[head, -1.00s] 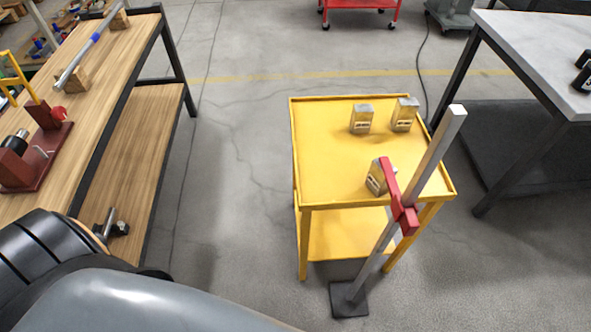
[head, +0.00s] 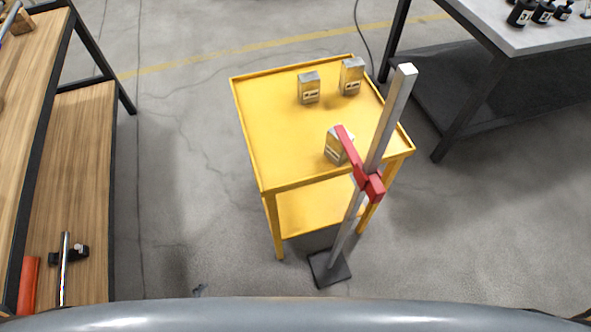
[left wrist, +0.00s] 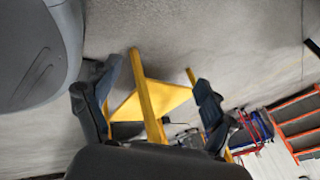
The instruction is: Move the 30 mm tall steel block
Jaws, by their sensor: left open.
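Three steel blocks stand on the yellow cart's top (head: 270,125): one at the back left (head: 309,88), one at the back right (head: 351,77) and one near the front right (head: 336,148). Each bears a label too small to read, so I cannot tell which is 30 mm tall. The front block is partly hidden by a red arm (head: 355,165) on a steel post. My left gripper (left wrist: 157,80) is open and empty in the left wrist view, with the cart's yellow frame (left wrist: 150,100) showing beyond its fingers. My right gripper is not in view.
The post (head: 392,115) stands on a dark floor plate (head: 329,268) at the cart's front right. A wooden bench (head: 35,130) is at the left. A grey-topped table (head: 500,35) with black items is at the right. Floor between bench and cart is clear.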

